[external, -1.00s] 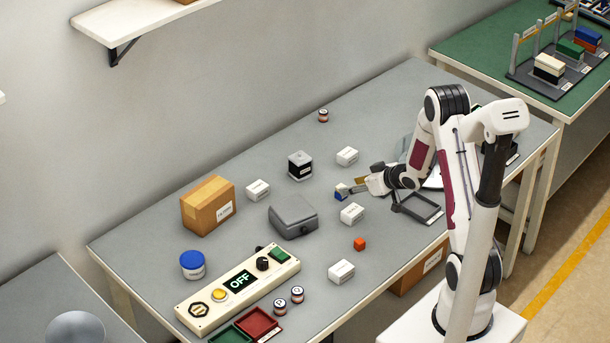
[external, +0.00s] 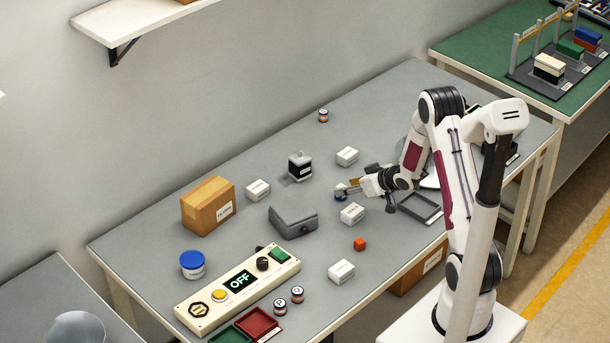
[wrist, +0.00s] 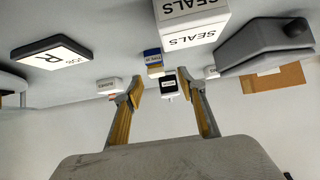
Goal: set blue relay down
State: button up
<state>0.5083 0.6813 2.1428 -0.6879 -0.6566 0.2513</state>
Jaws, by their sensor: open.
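The blue relay (external: 340,197) is a small block with a blue body, at the tip of my gripper over the grey table. In the wrist view the relay (wrist: 153,60) shows blue, white and yellow faces and appears on the table, just past the fingertips. My gripper (external: 350,187) is open and reaches left, low over the table. In the wrist view the two fingers of my gripper (wrist: 165,92) are spread with nothing held between them. Whether a finger still touches the relay I cannot tell.
A white box labelled SEALS (external: 352,214) stands close by, another white box (external: 347,156) behind. A red cube (external: 360,244) lies in front.

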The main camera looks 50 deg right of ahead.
jog(key=shift+f, duration=0.1)
jog(key=shift+d+f+x, duration=0.1)
jog(key=shift+d+x, duration=0.05)
jog(key=shift+x, duration=0.6)
jog(key=shift+d+f+x, duration=0.1)
jog(key=shift+f+x, duration=0.05)
jog(key=shift+x, duration=1.45)
jog(key=shift+c, duration=0.3)
grip_shut()
